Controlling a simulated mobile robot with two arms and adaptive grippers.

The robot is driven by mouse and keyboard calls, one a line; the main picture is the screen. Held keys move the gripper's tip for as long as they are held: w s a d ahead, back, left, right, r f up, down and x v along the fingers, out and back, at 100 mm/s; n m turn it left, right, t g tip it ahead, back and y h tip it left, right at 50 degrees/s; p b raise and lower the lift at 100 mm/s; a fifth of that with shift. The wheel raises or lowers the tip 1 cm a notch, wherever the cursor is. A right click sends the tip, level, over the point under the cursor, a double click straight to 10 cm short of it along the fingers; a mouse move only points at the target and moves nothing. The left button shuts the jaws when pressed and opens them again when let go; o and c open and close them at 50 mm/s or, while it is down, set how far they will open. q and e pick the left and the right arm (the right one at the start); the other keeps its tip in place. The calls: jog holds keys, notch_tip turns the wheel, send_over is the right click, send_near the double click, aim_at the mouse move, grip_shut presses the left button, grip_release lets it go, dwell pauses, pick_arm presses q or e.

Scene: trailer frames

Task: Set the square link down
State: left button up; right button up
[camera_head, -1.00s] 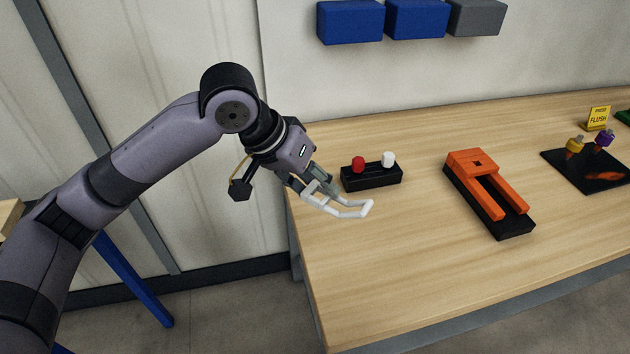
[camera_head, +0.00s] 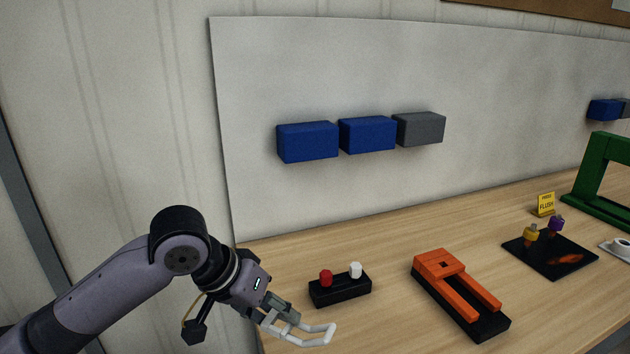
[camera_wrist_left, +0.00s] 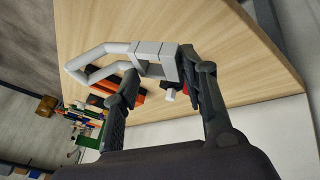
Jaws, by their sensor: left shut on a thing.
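The square link is a pale grey-white open loop (camera_head: 318,338) in the head view, sticking out to the right from my left gripper (camera_head: 283,318). In the left wrist view the link (camera_wrist_left: 100,62) extends to the left, with its blocky end between the fingers of my left gripper (camera_wrist_left: 165,75). The gripper is shut on that end. The link appears held above the left part of the wooden table (camera_head: 390,322); the exact height is hard to tell. My right gripper is not in view.
A black block with red and white knobs (camera_head: 340,291) lies just beyond the gripper. An orange forked piece on a black base (camera_head: 452,285), a dark mat with yellow and purple pieces (camera_head: 550,258) and a green frame (camera_head: 598,178) stand farther right. Blue bins (camera_head: 307,142) hang on the wall.

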pick_arm(q)
jog(key=s+a+f+n, duration=0.1)
jog(key=s+a+f, duration=0.1)
jog(key=a, duration=0.3)
jog(key=s+a+f+n+t+y, duration=0.1)
jog(key=s+a+f+n, duration=0.1)
jog(key=a, duration=0.4)
jog(key=shift+s+a+f, duration=0.15)
jog(key=shift+f, duration=0.75)
